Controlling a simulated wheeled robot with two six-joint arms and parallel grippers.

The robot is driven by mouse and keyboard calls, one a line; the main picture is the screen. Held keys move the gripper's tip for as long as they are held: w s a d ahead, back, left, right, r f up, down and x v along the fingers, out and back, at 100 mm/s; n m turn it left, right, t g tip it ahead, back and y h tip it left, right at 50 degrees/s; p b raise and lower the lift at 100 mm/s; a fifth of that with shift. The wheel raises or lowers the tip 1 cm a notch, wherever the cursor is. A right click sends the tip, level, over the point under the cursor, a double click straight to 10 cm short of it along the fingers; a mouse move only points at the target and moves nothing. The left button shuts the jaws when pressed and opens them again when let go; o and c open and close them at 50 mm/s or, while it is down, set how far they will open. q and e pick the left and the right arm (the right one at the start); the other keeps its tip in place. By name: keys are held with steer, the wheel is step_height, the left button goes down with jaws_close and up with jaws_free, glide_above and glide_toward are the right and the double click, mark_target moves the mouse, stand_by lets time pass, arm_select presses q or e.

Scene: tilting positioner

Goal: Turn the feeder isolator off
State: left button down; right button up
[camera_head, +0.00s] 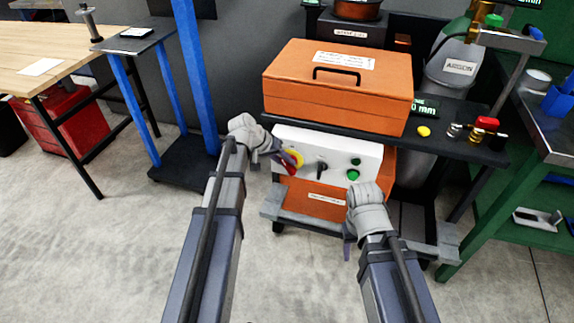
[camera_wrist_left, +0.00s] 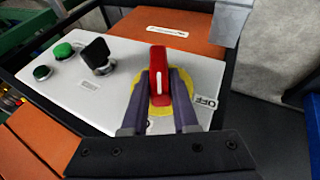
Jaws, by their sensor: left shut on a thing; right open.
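The feeder isolator is a red handle (camera_head: 290,169) on a yellow disc (camera_head: 296,156) at the left end of a white panel (camera_head: 340,152). In the left wrist view the red handle (camera_wrist_left: 160,62) has a white line along it and stands upright in the picture. An "OFF" label (camera_wrist_left: 206,103) sits at the right of the yellow disc (camera_wrist_left: 183,112). My left gripper (camera_wrist_left: 162,88) is shut on the red handle, one finger on each side; it hides part of the disc. My right gripper (camera_head: 347,238) is open and empty in front of the panel's lower right.
A black knob (camera_wrist_left: 97,52) and green buttons (camera_wrist_left: 63,51) share the panel. An orange toolbox (camera_head: 340,85) rests on the dark shelf (camera_head: 450,115) above. A blue post (camera_head: 193,75) stands left of the cart. The floor in front is clear.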

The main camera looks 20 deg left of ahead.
arm_select(q)
steer(key=shift+a+f+n+t+h+b, duration=0.15)
steer(key=shift+f+n+t+h+b, duration=0.3)
steer(key=shift+h+b, duration=2.15)
steer(key=shift+a+f+n+t+h+b, duration=0.2)
steer(key=shift+n+h+b, duration=0.8)
steer(key=shift+b, duration=2.85)
steer(key=shift+a+f+n+t+h+b, duration=0.15)
steer(key=shift+f+n+t+h+b, duration=0.15)
steer(key=shift+h+b, duration=2.4)
steer(key=shift+y+b, duration=0.4)
steer(key=shift+b, duration=0.1)
steer(key=c, duration=0.7)
jaws_free()
steer(key=v, duration=0.8)
